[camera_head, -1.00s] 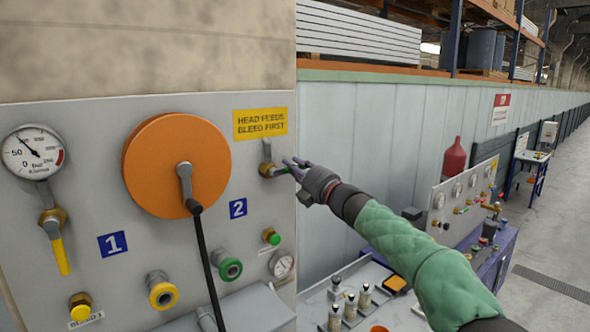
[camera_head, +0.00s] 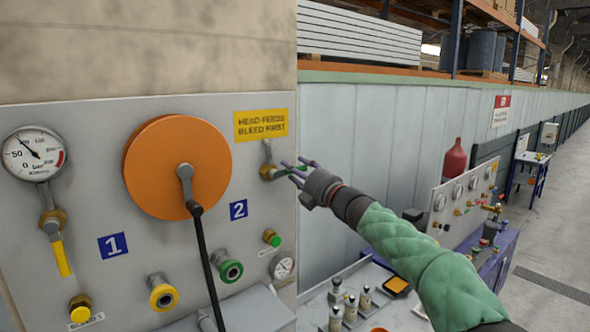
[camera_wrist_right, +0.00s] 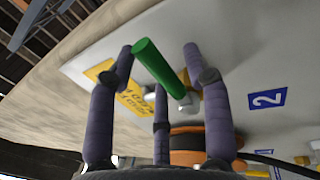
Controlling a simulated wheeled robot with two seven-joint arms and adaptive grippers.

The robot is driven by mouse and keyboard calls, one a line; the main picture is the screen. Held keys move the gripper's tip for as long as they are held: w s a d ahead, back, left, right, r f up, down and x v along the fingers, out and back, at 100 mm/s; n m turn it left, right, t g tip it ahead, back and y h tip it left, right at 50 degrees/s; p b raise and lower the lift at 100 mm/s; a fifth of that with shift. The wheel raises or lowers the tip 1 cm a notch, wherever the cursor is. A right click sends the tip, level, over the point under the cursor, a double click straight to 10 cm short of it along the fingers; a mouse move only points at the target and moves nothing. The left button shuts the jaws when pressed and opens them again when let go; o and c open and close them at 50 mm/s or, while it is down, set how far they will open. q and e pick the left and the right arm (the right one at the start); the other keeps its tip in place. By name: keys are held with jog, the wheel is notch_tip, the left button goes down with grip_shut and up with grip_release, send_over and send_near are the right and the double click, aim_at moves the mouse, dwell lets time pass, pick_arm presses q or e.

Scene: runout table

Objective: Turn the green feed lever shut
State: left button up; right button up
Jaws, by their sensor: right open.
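The green feed lever (camera_wrist_right: 157,62) shows large in the right wrist view, its free end toward the camera and its inner end at a metal fitting on the panel. In the head view the lever (camera_head: 294,171) sticks out to the right from its valve (camera_head: 268,170), partly behind my fingers. My right gripper (camera_head: 298,168) is open, its fingers pointing left at the lever. In the right wrist view its purple fingers (camera_wrist_right: 160,95) stand on both sides of the lever and below it, apart from one another. I cannot tell if any finger touches it. My left gripper is not in view.
The panel holds an orange reel (camera_head: 150,165), a yellow lever (camera_head: 61,258) hanging down, a gauge (camera_head: 33,153) and green and yellow ports. A yellow sign (camera_head: 260,124) is just above the valve.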

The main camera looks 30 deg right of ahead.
jog(key=a+v, duration=0.1)
jog(key=v, duration=1)
jog(key=shift+s+d, duration=0.2)
jog(key=shift+d, duration=0.2)
